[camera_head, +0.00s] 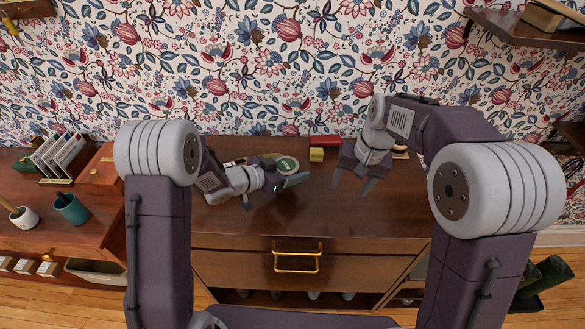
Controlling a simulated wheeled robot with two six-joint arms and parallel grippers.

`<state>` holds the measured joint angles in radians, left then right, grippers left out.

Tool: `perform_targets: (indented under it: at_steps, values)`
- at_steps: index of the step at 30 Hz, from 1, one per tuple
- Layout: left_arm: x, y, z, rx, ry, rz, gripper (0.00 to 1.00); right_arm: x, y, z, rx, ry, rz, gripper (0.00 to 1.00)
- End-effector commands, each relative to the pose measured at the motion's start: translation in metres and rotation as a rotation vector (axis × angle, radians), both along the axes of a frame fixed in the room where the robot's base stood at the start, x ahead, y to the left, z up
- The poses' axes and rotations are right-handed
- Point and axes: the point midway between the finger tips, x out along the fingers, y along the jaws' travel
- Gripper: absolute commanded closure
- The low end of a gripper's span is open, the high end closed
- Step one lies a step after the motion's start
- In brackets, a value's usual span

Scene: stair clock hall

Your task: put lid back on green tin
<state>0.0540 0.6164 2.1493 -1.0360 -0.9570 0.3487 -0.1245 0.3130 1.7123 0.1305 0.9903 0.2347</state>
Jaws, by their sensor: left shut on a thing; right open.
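A round green thing with a pale rim, which looks like the green tin (287,164), is at the back middle of the brown cabinet top. My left gripper (287,181) reaches in from the left, low over the cabinet top, and is shut on it; its fingers hide part of it. I cannot make out the lid as a separate thing. My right gripper (352,182) is open and empty, pointing down above the cabinet top to the right of the tin.
A yellow block (316,155) and a red box (325,141) stand at the back by the wall. A teal cup (71,208), a white pot (24,218) and a card rack (61,155) are on the left. The cabinet top's front middle (300,220) is clear.

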Motion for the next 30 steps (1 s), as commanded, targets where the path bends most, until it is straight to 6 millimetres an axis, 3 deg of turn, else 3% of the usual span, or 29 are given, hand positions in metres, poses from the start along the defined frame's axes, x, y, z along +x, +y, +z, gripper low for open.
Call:
perform_targets:
  at_steps: [6,12,18,30]
  values:
    - [0.000,0.000,0.000,-0.001,-0.001,0.000,1.00,-0.084,-0.044,-0.056,-0.078,0.000,0.069,0.39]
    - [0.000,0.000,0.000,-0.001,-0.001,0.000,1.00,-0.143,-0.062,-0.085,-0.115,-0.001,0.128,0.39]
    - [0.000,0.000,0.000,-0.001,-0.001,0.000,1.00,-0.159,-0.066,-0.093,-0.125,-0.001,0.147,0.39]
    - [0.001,-0.002,0.001,-0.001,-0.002,0.001,1.00,-0.159,-0.066,-0.094,-0.124,0.000,0.145,0.39]
